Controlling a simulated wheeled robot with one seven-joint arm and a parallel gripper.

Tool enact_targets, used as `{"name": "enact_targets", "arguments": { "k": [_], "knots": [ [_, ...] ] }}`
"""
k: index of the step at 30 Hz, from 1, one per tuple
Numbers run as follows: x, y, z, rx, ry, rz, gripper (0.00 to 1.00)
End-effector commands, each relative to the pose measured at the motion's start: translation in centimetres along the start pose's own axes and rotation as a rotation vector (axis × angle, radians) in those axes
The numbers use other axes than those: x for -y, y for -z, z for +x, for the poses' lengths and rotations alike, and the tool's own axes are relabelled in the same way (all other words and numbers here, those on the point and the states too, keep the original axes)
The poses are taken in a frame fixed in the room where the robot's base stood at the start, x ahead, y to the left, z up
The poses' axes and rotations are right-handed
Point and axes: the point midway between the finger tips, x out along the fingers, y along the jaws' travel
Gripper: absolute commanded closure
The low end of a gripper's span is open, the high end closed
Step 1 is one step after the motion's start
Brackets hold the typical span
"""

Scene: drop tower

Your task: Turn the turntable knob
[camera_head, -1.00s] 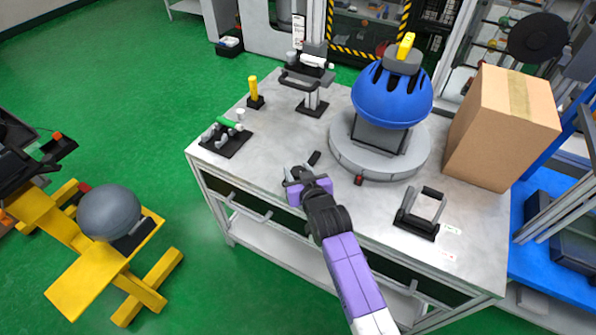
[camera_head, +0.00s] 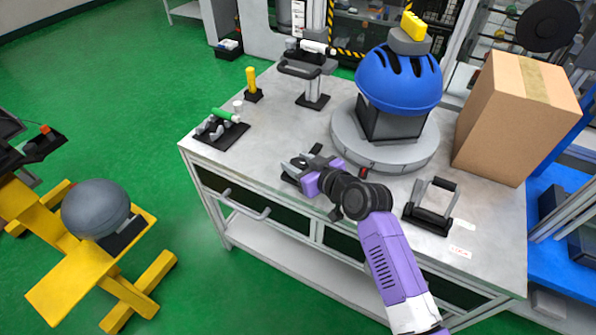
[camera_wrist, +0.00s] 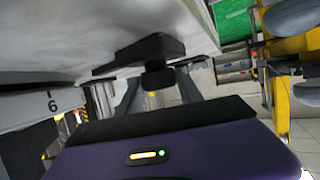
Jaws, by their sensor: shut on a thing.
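The turntable is a round grey disc (camera_head: 345,150) at the back middle of the table, with a dark block and a blue helmet (camera_head: 398,80) on it. A small red-and-black marker (camera_head: 363,171) sits at its front edge. The black knob (camera_wrist: 152,48) shows in the wrist view against the pale tabletop, with its lower part between my fingers. My gripper (camera_head: 296,166) is at the table's front part, left of and in front of the turntable. It is shut on the knob, which the gripper mostly hides in the head view.
A black-handled stand (camera_head: 432,208) is to the right of my arm. A cardboard box (camera_head: 510,125) stands right of the turntable. A green-handled fixture (camera_head: 222,130), a yellow peg (camera_head: 251,82) and a clamp stand (camera_head: 312,85) are at the left. The table's left middle is clear.

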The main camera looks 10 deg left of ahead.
Motion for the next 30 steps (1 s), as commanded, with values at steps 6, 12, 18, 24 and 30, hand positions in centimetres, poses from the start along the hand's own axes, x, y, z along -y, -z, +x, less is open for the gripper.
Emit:
{"name": "enact_targets", "arguments": {
  "k": [6, 12, 18, 24, 30],
  "knots": [
    [-0.08, -0.55, 0.33, -0.002, 0.085, -0.039, 0.98],
    [-0.04, -0.56, 0.32, -0.001, 0.165, -0.072, 0.98],
    [-0.03, -0.51, 0.3, -0.001, 0.243, -0.103, 0.98],
    [0.0, -0.38, 0.28, -0.001, 0.314, -0.132, 0.98],
    [0.06, -0.27, 0.23, 0.0, 0.369, -0.153, 0.98]
  ]
}}
